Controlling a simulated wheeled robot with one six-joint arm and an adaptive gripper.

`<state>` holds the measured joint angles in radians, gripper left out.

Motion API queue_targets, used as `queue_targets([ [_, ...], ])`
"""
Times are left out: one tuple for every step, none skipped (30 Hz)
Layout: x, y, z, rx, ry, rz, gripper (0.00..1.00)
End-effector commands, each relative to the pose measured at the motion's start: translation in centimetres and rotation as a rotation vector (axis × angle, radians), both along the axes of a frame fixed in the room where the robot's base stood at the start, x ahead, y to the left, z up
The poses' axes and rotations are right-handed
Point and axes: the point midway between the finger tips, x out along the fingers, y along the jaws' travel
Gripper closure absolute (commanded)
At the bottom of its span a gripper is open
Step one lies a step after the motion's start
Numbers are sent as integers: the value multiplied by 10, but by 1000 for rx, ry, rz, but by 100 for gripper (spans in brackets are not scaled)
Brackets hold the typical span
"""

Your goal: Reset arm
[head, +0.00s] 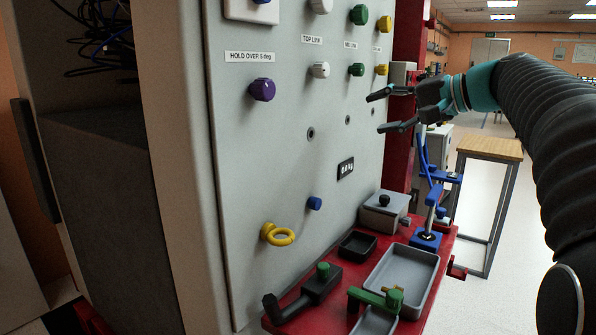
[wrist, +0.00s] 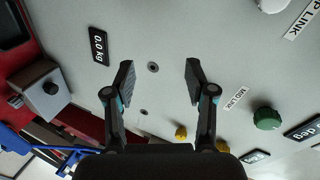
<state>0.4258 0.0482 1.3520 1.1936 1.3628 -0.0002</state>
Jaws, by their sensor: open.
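My gripper (head: 384,111) is open and empty in the head view, at the end of my arm, in front of the grey panel's right side. In the wrist view my gripper (wrist: 158,82) shows both fingers spread, with bare grey panel (wrist: 170,30) and a small round hole (wrist: 153,67) between and beyond them. The fingers appear apart from the panel. A green knob (head: 356,70) and a yellow knob (head: 381,69) are on the panel near the gripper. The green knob also shows in the wrist view (wrist: 266,118).
Below, a red shelf (head: 295,296) bears a grey tray (head: 428,267), a grey box (head: 383,214) and a blue clamp (head: 427,238). A wooden-topped table (head: 490,148) stands behind.

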Motion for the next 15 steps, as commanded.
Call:
queue_targets([
  [-14,13,-12,-48,30,-5,45],
  [-21,19,-22,-78,48,-9,45],
  [-32,25,-34,-120,70,-17,45],
  [-40,30,-44,-152,86,-19,45],
  [-48,34,-53,-184,100,-24,45],
  [-60,39,-67,-228,119,-26,45],
  [-69,42,-76,-261,131,-29,45],
  [-78,45,-86,-296,143,-29,45],
  [-91,48,-100,-342,157,-31,45],
  [-101,50,-110,-377,168,-29,45],
  [-111,51,-120,-412,177,-29,45],
  [-124,53,-133,-461,186,-26,45],
  [-134,54,-143,-497,193,-24,45],
  [-145,54,-153,-535,199,-21,45],
  [-158,54,-167,-584,204,-18,45],
])
